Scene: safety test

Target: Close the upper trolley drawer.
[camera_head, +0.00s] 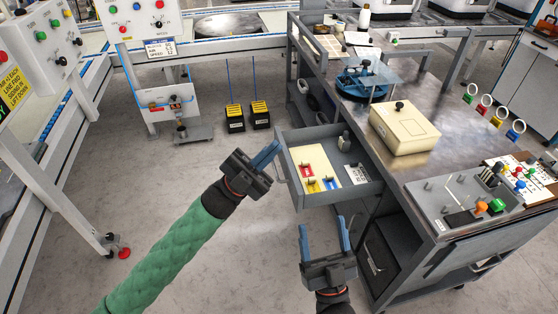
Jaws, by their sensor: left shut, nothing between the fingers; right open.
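The upper trolley drawer (335,199) is grey and pulled out to the left of the trolley (452,155). Inside it lie a cream board with red, yellow and blue pieces, a labelled card and a small dark object. My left gripper (272,152) is shut and empty, its blue fingers close to the drawer's outer front at the far left corner; I cannot tell whether they touch it. My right gripper (324,232) is open and empty, its blue fingers pointing up just in front of the drawer's near side.
On the trolley top are a cream box (404,128), a blue fixture (362,82), coloured rings and a grey control tray (465,203). An open lower shelf (385,262) is below. Yellow-black pedals (247,114) stand on the floor behind.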

